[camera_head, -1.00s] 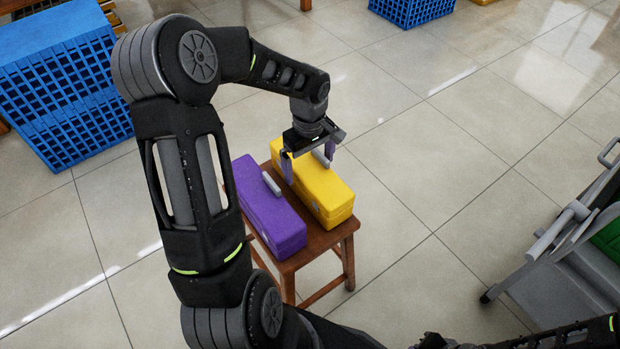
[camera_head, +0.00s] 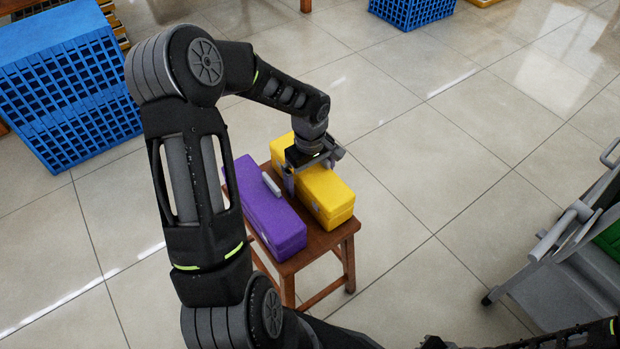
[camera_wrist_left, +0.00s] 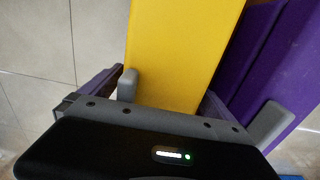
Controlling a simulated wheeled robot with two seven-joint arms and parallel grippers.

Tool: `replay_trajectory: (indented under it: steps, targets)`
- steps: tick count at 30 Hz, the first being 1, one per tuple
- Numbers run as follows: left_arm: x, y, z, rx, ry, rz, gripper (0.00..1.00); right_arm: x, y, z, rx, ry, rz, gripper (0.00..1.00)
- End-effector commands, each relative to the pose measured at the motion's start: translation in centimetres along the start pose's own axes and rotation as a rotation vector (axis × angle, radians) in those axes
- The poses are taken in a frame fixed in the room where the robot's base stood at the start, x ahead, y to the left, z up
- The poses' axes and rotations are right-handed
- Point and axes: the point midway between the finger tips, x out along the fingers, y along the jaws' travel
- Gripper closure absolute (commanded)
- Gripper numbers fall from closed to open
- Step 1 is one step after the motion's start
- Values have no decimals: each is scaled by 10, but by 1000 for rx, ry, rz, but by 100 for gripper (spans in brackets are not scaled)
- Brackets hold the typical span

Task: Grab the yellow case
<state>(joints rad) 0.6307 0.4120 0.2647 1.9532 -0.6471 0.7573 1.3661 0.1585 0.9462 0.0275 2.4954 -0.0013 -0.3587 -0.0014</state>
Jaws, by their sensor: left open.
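The yellow case (camera_head: 327,193) lies on a small wooden stool, next to a purple case (camera_head: 265,215) on its left. My left gripper (camera_head: 308,172) is open and low over the middle of the yellow case, pointing down, with its fingers on either side of it. In the left wrist view the yellow case (camera_wrist_left: 180,50) runs between the open fingers, and the purple case (camera_wrist_left: 265,75) is to its right. The gripper body hides part of the yellow case's top. I cannot tell whether the fingers touch it. My right gripper is not clearly visible.
The wooden stool (camera_head: 330,240) has little bare top around the cases. Blue crates (camera_head: 65,95) stand at the left, another blue crate (camera_head: 410,8) at the top. A grey cart (camera_head: 570,265) is at the right. The tiled floor between is clear.

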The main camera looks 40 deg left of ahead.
Motion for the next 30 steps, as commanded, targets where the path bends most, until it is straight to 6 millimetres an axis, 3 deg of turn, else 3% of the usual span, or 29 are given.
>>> replay_trajectory:
  steps: [10, 30]
  targets:
    - [0, 0, 0, 0, 0, 0, 0, 0, 0, 0, 0, 0, 0, 100]
    - [0, 0, 0, 0, 0, 0, 55, 0, 0, 0, 0, 0, 0, 100]
